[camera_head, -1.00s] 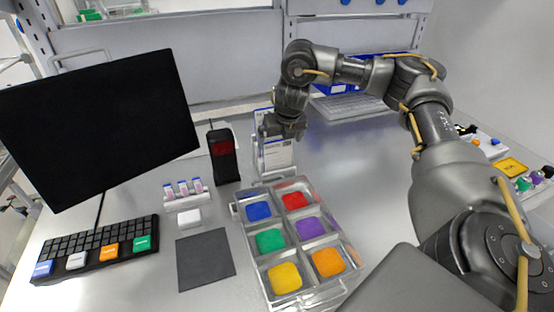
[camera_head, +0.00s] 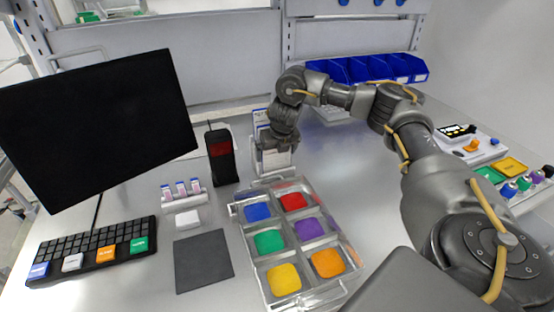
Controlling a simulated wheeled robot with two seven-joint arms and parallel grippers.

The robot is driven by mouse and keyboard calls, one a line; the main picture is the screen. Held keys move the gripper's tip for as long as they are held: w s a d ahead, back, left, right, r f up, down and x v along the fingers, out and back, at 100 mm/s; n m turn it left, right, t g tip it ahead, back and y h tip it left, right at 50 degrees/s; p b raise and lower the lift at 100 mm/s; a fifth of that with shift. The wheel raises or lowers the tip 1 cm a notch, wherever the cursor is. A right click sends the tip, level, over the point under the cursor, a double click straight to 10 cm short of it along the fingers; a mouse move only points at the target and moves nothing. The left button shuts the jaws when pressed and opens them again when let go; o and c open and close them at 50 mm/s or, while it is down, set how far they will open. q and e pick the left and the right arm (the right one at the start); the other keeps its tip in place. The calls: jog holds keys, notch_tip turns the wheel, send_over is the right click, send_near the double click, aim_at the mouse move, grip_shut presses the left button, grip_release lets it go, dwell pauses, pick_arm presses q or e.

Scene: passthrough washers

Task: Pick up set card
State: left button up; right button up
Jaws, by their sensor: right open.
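White set cards (camera_head: 277,160) stand upright in a clear holder behind the compartment tray. My right gripper (camera_head: 275,147) is at the cards, reaching down from above and behind them. Its fingers overlap the front card in the picture. It is open, and I cannot tell whether the fingers touch a card. The arm hides part of the cards' upper edges. My left gripper is not in view.
A clear tray (camera_head: 243,226) with several coloured compartments stands in front of the cards. A black scanner (camera_head: 222,158) stands close on the left. A monitor (camera_head: 95,125), keyboard (camera_head: 98,250), vial rack (camera_head: 184,196) and dark mat (camera_head: 204,261) are further left. Blue bins (camera_head: 365,70) stand behind.

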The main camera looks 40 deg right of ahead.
jog(key=c, duration=0.6)
jog(key=shift+r, duration=0.2)
jog(key=shift+c, duration=0.2)
jog(key=shift+r+b, duration=0.3)
jog(key=v, duration=0.2)
jog(key=p+v, duration=0.1)
jog(key=shift+w+d+r, duration=0.1)
jog(key=shift+w+r, duration=0.05)
jog(key=shift+r, duration=0.35)
jog(key=s+a+r+p, duration=0.2)
jog(key=s+r, duration=0.6)
jog(key=s, duration=0.5)
jog(key=shift+a+r, duration=0.15)
jog(key=shift+a, duration=0.15)
